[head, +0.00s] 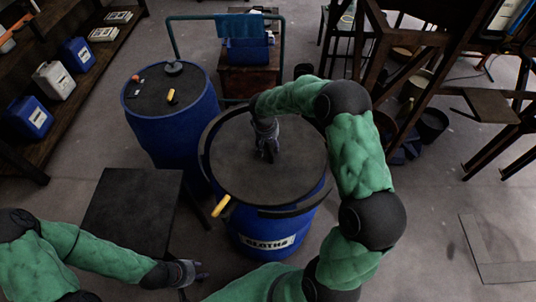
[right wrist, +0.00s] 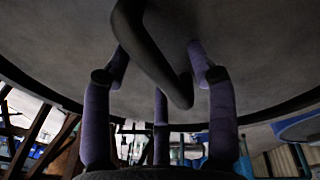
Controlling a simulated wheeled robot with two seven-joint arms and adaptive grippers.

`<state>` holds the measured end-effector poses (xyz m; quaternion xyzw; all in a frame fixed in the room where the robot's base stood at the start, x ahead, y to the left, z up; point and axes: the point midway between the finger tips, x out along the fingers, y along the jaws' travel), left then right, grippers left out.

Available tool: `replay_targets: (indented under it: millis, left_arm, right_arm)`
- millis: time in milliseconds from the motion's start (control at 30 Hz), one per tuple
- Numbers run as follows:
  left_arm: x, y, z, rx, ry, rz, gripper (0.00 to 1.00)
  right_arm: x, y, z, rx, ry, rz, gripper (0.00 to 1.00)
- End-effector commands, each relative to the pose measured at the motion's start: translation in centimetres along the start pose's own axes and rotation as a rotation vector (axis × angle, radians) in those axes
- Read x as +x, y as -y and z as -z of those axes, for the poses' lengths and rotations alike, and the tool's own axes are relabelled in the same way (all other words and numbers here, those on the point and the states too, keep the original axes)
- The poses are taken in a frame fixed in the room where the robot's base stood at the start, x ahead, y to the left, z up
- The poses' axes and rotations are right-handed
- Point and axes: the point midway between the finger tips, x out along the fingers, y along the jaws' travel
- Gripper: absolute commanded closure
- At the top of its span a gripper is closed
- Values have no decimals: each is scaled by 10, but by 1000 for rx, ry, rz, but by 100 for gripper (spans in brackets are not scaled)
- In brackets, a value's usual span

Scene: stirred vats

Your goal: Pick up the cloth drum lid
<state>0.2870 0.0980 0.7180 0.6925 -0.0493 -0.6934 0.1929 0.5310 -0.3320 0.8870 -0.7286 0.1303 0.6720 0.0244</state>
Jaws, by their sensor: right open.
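The cloth drum (head: 312,212) is a blue barrel labelled "CLOTHS" in the middle of the head view. Its dark round lid (head: 230,172) lies on top, inside a dark rim. My right gripper (head: 267,152) points down over the lid's middle. In the right wrist view the lid (right wrist: 265,55) fills the upper part, and its dark bar handle (right wrist: 157,58) runs between my open, spread fingers. I cannot tell whether they touch the handle; my gripper hides it in the head view. My left gripper (head: 194,272) is low at left, apart from the drum; its jaw state is unclear.
A yellow lever (head: 221,206) sticks out at the drum's rim. A second blue drum (head: 170,135) stands behind left. A black table (head: 132,212) is at left, a shelf (head: 60,100) with canisters beyond. A wooden frame (head: 425,80) stands at right. Floor at lower right is mostly clear.

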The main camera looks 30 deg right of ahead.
Motion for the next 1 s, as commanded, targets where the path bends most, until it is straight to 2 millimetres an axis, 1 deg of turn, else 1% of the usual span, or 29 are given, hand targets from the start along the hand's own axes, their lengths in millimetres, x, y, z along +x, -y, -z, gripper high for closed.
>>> replay_targets:
  millis: [67,233,267,300,367,400,467,833,933,1000]
  left_arm:
    - [1,0,0,0,0,0,60]
    - [0,0,0,0,0,0,60]
    - [0,0,0,0,0,0,60]
    - [0,0,0,0,0,0,60]
    - [0,0,0,0,0,0,60]
    - [0,0,0,0,0,0,60]
    - [0,0,0,0,0,0,60]
    - [0,0,0,0,0,0,60]
    - [-2,-1,0,0,0,0,60]
    - [-4,-2,0,0,0,0,60]
  right_arm:
    - [5,0,0,1,0,0,42]
    - [4,0,0,1,-1,0,42]
    - [4,0,0,1,-1,0,45]
    - [4,0,0,1,-1,0,56]
    - [4,0,0,1,-1,0,73]
    - [4,0,0,1,-1,0,84]
    - [4,0,0,0,0,0,100]
    - [0,-1,2,0,-4,0,100]
    - [-8,-2,3,2,-6,0,100]
    - [-18,-4,4,3,-7,0,100]
